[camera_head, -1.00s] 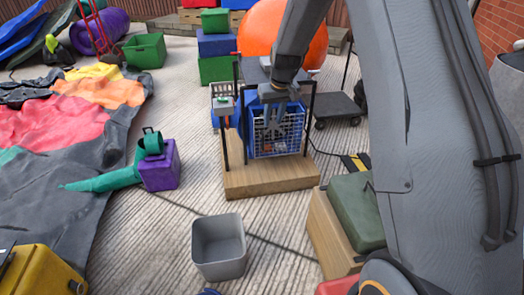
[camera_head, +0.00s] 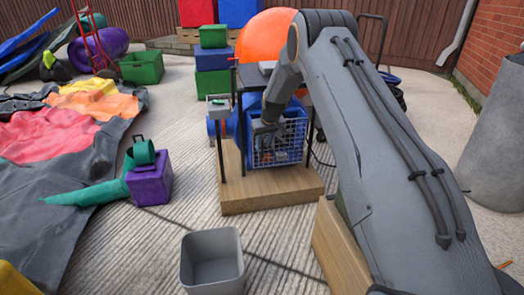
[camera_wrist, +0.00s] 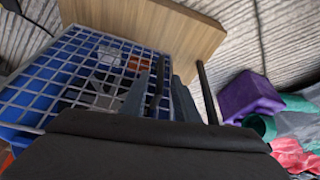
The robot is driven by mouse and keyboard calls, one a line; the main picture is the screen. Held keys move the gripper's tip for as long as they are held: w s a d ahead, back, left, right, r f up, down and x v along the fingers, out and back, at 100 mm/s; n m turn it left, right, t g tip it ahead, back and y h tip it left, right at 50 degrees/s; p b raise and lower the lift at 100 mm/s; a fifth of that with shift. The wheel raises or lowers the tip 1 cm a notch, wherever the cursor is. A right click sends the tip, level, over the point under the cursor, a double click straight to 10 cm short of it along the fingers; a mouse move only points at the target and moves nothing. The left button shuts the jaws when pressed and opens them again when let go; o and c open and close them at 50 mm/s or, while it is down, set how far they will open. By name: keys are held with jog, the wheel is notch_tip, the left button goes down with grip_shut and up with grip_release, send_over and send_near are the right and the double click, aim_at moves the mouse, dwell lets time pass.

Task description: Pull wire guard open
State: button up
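The wire guard (camera_head: 285,143) is a pale grid across the front of a blue blower (camera_head: 240,125) on a wooden platform. In the wrist view the guard (camera_wrist: 60,80) fills the left side, lying flat across the blue housing. My gripper (camera_head: 264,138) is at the guard's left edge in the head view. In the wrist view my gripper's (camera_wrist: 158,97) two grey fingers are apart, with a dark upright bar (camera_wrist: 156,88) between them. I cannot tell whether the fingers touch the bar. My arm and wrist hide part of the guard and blower.
Black posts (camera_head: 219,150) rise from the wooden platform (camera_head: 270,196) around the blower. A grey bin (camera_head: 212,262) stands in front. A purple box (camera_head: 150,180) and deflated fabric (camera_head: 65,165) lie to the left. Concrete between them is clear.

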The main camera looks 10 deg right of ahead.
jog(key=shift+b+x, duration=0.4)
jog(key=shift+x, duration=1.05)
jog(key=shift+c, duration=0.4)
grip_shut()
